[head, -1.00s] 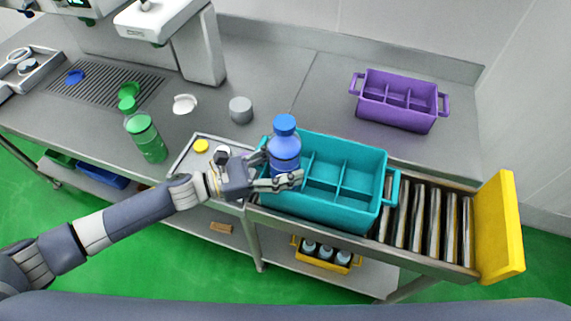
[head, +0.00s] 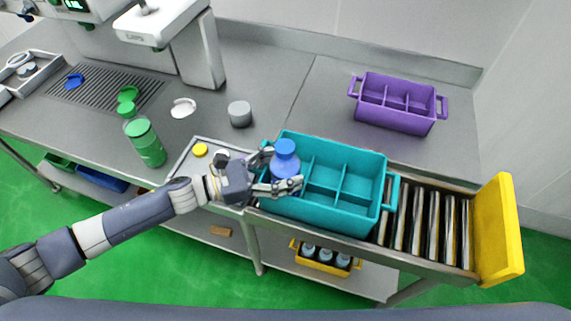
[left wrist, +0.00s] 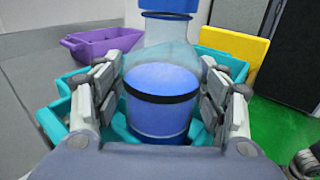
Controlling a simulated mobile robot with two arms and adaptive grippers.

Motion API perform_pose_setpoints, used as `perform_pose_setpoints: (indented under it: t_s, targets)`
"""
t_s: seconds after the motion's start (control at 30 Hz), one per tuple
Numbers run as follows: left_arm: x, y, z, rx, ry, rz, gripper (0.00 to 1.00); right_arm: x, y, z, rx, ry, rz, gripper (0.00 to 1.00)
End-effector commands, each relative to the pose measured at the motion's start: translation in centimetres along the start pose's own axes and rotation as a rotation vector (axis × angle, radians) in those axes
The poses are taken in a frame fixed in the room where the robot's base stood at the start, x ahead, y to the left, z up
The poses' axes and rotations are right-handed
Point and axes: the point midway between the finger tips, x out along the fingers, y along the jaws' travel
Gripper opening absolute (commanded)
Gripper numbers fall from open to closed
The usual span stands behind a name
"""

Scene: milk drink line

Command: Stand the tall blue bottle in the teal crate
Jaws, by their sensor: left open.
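The tall blue bottle (head: 285,163), with a blue cap, stands upright inside the left end of the teal crate (head: 345,214). Its lower part is hidden by the crate wall and my fingers. My left gripper (head: 283,172) is open, with its fingers on both sides of the bottle. In the left wrist view the bottle (left wrist: 160,95) stands between the spread fingers, with a dark band around it, and the teal crate (left wrist: 48,122) shows behind. The other crate compartments in view look empty.
The crate sits on a roller conveyor (head: 425,225) with a yellow end plate (head: 497,230). A purple crate (head: 398,121) stands behind on the counter. A green bottle (head: 147,142) and a grey cylinder (head: 239,113) stand to the left. A yellow crate (head: 325,267) with bottles is below.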

Motion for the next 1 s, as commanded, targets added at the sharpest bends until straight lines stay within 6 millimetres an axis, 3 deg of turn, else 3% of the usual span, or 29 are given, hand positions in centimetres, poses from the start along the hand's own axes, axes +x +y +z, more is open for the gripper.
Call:
perform_pose_setpoints:
  t_s: [0.03,0.1,0.4,0.6,1.0]
  targets:
    - [-0.4,-0.2,-0.3,-0.006,0.022,0.002,0.75,-1.0,0.0,-0.1,0.0,0.001,0.0,0.79]
    - [-1.9,-0.2,-1.3,-0.008,0.025,0.005,0.75,0.3,0.0,-0.1,0.0,0.002,0.0,0.79]
    - [-8.2,-0.2,-1.0,-0.009,0.02,0.003,0.75,2.7,0.1,-0.1,0.0,0.004,0.001,0.79]
    - [-11.1,-0.2,-0.6,-0.01,0.014,0.001,0.75,3.6,0.0,0.1,0.0,0.003,0.001,0.79]
    - [-12.1,-0.2,0.1,-0.006,0.006,-0.003,0.75,3.8,0.1,0.2,0.0,0.001,0.001,0.79]
